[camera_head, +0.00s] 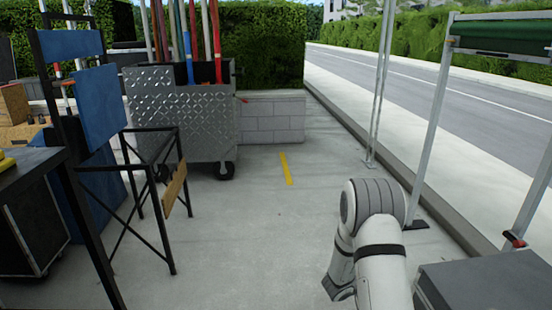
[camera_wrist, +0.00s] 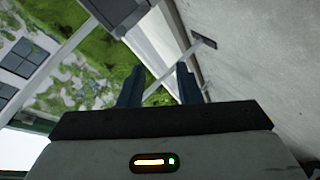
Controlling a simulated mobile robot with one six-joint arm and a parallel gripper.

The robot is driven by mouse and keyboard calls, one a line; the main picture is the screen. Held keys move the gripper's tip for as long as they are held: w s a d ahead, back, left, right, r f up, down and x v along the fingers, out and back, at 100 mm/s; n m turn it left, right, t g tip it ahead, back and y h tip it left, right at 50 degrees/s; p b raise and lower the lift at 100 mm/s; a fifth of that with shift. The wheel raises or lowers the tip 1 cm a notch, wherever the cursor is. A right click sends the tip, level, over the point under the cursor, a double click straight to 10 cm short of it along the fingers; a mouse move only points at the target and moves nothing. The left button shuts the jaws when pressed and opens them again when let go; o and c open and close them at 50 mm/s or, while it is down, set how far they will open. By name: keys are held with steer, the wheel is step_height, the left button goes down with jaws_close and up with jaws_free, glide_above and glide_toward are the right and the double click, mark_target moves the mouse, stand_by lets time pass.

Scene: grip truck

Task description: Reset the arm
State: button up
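My arm shows in the head view at the lower right, folded, with a white and grey joint at its top; its end is hidden there. My gripper (camera_wrist: 158,84) shows in the wrist view, with two dark fingers standing apart. The gap between them is empty, and only a thin pale pole and the background show behind it. The wrist view is strongly tilted, with the ground at the right and greenery at the left.
A metal diamond-plate cart (camera_head: 180,122) with upright poles stands at the back left. A black frame chair (camera_head: 150,200) and a dark table (camera_head: 30,165) are at the left. A grey case (camera_head: 490,285) lies at the lower right, near metal posts (camera_head: 432,120). The middle pavement is clear.

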steer(key=w+a+r+t+y+p, duration=0.25)
steer(key=a+r+y, duration=0.45)
steer(key=r, duration=0.7)
steer(key=s+a+r+n+y+p, duration=0.1)
steer(key=s+a+r+y+p, duration=0.5)
steer(key=a+r, duration=0.55)
steer(key=s+r+g+p, duration=0.2)
steer(key=s+r, duration=0.3)
steer(key=s, duration=0.4)
steer(key=s+r+g+h+p, duration=0.1)
steer(key=s+r+g+p, duration=0.1)
steer(key=s+r, duration=0.3)
steer(key=s+r+g+p, duration=0.2)
steer(key=s+r, duration=0.3)
steer(key=s, duration=0.8)
steer(key=shift+s+h, duration=0.3)
steer(key=shift+s, duration=0.05)
steer(key=shift+d+g, duration=0.1)
steer(key=shift+g, duration=0.15)
